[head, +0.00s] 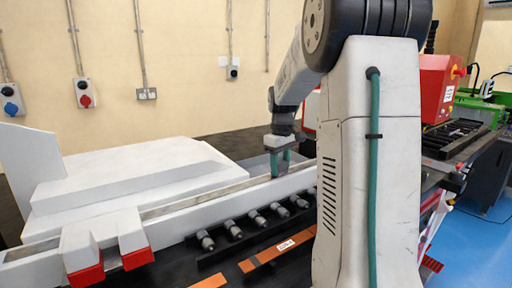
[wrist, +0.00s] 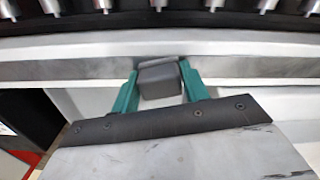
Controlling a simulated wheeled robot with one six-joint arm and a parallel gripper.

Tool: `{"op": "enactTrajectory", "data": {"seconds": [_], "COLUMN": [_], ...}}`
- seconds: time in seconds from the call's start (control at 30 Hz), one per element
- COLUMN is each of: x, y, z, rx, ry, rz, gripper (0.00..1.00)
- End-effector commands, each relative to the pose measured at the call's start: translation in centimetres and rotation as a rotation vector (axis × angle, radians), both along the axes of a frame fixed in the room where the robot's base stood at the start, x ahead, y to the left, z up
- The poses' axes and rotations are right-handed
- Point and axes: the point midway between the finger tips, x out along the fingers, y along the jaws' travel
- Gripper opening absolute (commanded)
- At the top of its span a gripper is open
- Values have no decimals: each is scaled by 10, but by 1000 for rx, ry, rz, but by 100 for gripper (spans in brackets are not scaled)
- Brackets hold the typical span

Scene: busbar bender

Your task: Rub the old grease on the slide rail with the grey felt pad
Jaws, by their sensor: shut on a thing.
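My gripper (wrist: 158,76) has two teal fingers shut on the grey felt pad (wrist: 160,84), a dark grey block between the fingertips. The slide rail (wrist: 60,72) is the long grey metal strip crossing the wrist view. The pad overlaps the rail there; I cannot tell whether it touches. In the head view my gripper (head: 281,165) points down over the far part of the slide rail (head: 190,203), and the pad is too hidden to make out. Faint mottling shows on the rail, but no distinct grease patch is clear.
Several round metal fittings (head: 232,230) stand in a row on a dark bar in front of the rail. A big white housing (head: 130,180) lies behind it. White blocks with red ends (head: 137,257) sit at the near left. A red box (head: 438,85) stands right.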

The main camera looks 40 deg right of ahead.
Motion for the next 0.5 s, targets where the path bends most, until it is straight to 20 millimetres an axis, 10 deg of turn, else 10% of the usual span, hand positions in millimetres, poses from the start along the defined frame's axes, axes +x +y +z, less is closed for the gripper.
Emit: {"op": "enactTrajectory", "data": {"seconds": [0.5], "x": [4], "y": [11], "z": [0], "rx": [1], "ry": [1], "rz": [11], "gripper": [23]}}
